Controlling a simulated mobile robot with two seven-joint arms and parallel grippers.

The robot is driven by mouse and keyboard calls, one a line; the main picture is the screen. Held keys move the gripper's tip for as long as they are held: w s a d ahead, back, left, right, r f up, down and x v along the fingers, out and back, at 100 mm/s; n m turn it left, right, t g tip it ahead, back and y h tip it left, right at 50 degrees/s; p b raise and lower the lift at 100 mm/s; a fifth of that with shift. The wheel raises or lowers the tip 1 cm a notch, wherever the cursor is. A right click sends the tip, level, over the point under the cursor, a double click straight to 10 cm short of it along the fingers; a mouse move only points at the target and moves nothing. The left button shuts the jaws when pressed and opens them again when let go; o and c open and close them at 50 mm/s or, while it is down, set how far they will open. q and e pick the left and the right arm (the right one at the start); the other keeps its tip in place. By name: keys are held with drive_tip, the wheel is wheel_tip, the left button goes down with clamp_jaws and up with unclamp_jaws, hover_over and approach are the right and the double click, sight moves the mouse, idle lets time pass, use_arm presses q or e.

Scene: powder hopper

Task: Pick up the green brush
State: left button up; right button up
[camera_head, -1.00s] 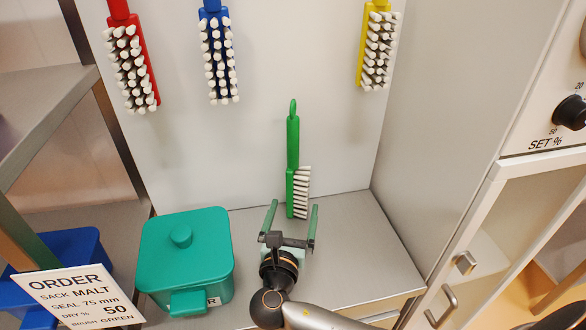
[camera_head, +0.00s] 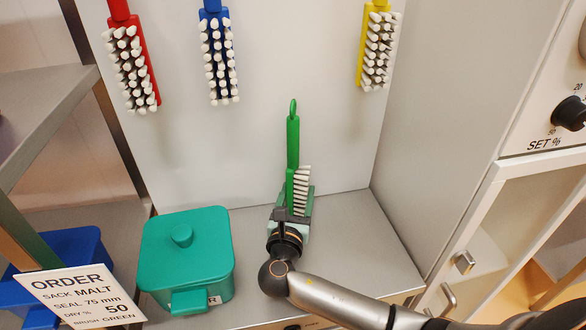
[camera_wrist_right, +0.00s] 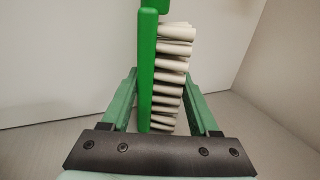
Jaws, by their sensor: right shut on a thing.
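The green brush (camera_head: 292,145) stands upright near the back panel, with its looped handle up and its white bristles facing right. My right gripper (camera_head: 295,198) is around the lower end of the brush, one finger on each side, and is shut on it. In the right wrist view the brush (camera_wrist_right: 147,70) stands between the two green fingers of the gripper (camera_wrist_right: 155,105). In the head view the fingers hide the brush's lowest part. My left gripper is not in view.
Red (camera_head: 133,65), blue (camera_head: 218,60) and yellow (camera_head: 376,50) brushes hang on the back panel above. A teal lidded box (camera_head: 185,250) stands left of my right gripper. An order card (camera_head: 80,297) is at lower left. A grey side wall (camera_head: 440,90) rises on the right.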

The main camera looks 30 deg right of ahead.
clamp_jaws()
drive_tip(key=shift+r, duration=0.15)
idle(0.4)
